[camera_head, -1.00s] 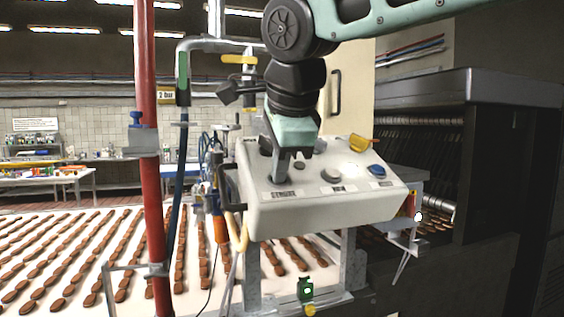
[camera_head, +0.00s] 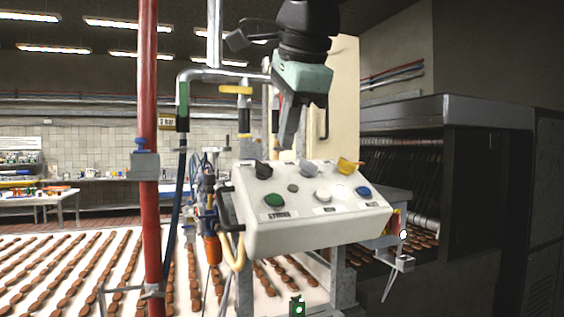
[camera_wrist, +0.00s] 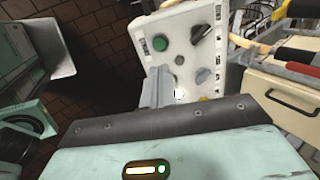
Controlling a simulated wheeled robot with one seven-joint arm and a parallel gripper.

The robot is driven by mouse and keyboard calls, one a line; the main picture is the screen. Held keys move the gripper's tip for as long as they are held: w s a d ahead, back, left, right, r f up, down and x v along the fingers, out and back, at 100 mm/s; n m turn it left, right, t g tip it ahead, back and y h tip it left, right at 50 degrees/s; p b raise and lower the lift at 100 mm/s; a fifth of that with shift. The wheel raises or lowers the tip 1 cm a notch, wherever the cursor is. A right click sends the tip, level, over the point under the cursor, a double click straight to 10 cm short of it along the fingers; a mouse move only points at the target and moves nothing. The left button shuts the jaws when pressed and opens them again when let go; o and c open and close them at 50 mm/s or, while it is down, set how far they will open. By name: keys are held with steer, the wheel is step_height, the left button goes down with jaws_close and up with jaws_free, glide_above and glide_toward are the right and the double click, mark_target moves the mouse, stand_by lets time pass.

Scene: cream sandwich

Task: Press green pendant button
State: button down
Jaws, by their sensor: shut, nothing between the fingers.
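The green button (camera_head: 274,200) is on the sloped face of the white control box (camera_head: 320,235), at its left front, above a small label. It also shows in the wrist view (camera_wrist: 160,43) on the upper left of the panel. My gripper (camera_head: 287,146) is shut and empty. In the head view it appears above the back of the box, clear of the green button, with its fingers pointing down. In the wrist view the finger (camera_wrist: 153,96) covers part of the panel's lower left edge.
The panel also carries a white button (camera_head: 323,195), a blue button (camera_head: 363,191), a black knob (camera_head: 263,170), a grey knob (camera_head: 309,170) and a yellow knob (camera_head: 349,166). A red pipe (camera_head: 149,230) stands left of the box. Brown pieces lie in rows on the white conveyor (camera_head: 60,285).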

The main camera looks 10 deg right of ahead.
steer(key=shift+v, duration=1.1)
stand_by(1.3)
steer(key=s+f+n+g+b, duration=0.15)
steer(key=f+n, duration=0.25)
steer(key=f, duration=0.4)
steer(key=s+f+n+g+b, duration=0.1)
steer(key=s+f+n, duration=0.25)
steer(key=f, duration=0.45)
steer(key=s+f+n+g+b, duration=0.15)
steer(key=f+n, duration=0.25)
steer(key=f, duration=0.4)
steer(key=s+d+f+n+g+b, duration=0.1)
steer(key=s+d+f+n, duration=0.3)
steer(key=f, duration=0.7)
steer(key=s+d+f+n+b, duration=0.2)
steer(key=s+d+f+n, duration=0.2)
steer(key=s+f+n, duration=0.3)
steer(key=s+f, duration=0.4)
steer(key=shift+s+d+f+n+g+h, duration=0.15)
steer(key=shift+s+f+n+g+h, duration=0.15)
steer(key=shift+n+g+h, duration=0.1)
